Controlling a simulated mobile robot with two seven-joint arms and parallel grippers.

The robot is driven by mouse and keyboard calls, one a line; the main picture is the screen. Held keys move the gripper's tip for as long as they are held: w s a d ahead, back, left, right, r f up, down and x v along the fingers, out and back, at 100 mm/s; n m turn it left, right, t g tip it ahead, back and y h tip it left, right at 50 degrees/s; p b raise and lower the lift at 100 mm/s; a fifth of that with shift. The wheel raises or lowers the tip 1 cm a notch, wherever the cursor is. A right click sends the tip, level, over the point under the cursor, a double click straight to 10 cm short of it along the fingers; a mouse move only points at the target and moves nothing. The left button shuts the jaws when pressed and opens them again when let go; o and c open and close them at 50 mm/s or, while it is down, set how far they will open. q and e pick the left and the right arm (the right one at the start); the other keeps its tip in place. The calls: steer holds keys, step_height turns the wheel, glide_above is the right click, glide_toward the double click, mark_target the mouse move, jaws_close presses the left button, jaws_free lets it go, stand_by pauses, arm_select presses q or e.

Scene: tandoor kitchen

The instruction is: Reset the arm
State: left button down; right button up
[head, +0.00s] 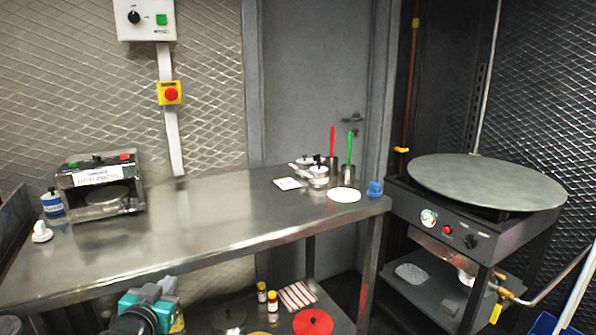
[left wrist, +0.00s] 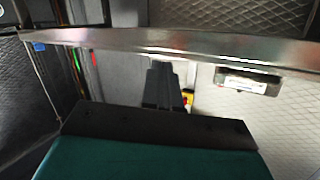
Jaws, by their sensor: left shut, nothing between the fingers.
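My left gripper (head: 143,306) shows at the bottom of the head view, left of centre. Its teal and dark grey housing is low, in front of the steel table's front edge. In the left wrist view the dark fingers (left wrist: 164,84) are together, with nothing between them. They point toward the table, whose edge crosses the top of that view. My left gripper touches no object that I can see. My right gripper is in neither view.
The steel table (head: 190,222) bears a press (head: 98,187) on the left, and pots (head: 317,176) and a white disc (head: 344,195) on the right. Bottles (head: 272,302) and a red disc (head: 313,322) are on the lower shelf. A griddle (head: 487,182) stands right. The table's middle is clear.

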arm_select(q)
steer(key=s+d+f+g, duration=0.1)
steer(key=s+d+f, duration=0.2)
steer(key=s, duration=0.6)
steer(key=s+d+f+g+h, duration=0.1)
steer(key=s+d+f+g, duration=0.1)
steer(key=s+f, duration=0.6)
steer(key=s+d+f+g+h, duration=0.1)
steer(key=s+d+f, duration=0.3)
steer(key=s, duration=0.7)
steer(key=shift+s+d+f+m+g, duration=0.25)
steer(key=shift+d+f+g, duration=0.2)
steer(key=shift+f, duration=0.5)
steer(key=shift+w, duration=0.2)
